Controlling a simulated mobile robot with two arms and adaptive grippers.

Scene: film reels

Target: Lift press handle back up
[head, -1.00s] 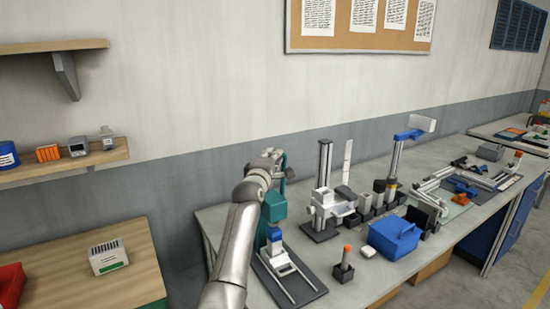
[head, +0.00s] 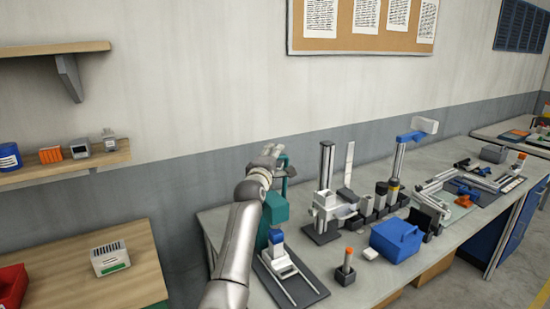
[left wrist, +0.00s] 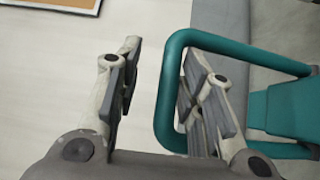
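The teal press (head: 275,207) stands at the near left end of the workbench, partly hidden behind my left arm. Its handle (head: 284,165) is at the top by my left gripper (head: 274,153). In the left wrist view the handle is a rounded teal loop (left wrist: 173,95). My left gripper (left wrist: 165,95) is open with one finger on each side of the loop's end bar. The left finger is outside the loop, with a visible gap to the bar; the right finger reaches inside the loop, close to the bar. My right gripper is in neither view.
A dark base with a white frame (head: 287,270) and a blue-topped block (head: 276,236) are at the press's foot. A grey device with a column (head: 325,205), a blue bin (head: 396,240) and an orange-tipped tool (head: 346,265) stand to the right. The wall is behind.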

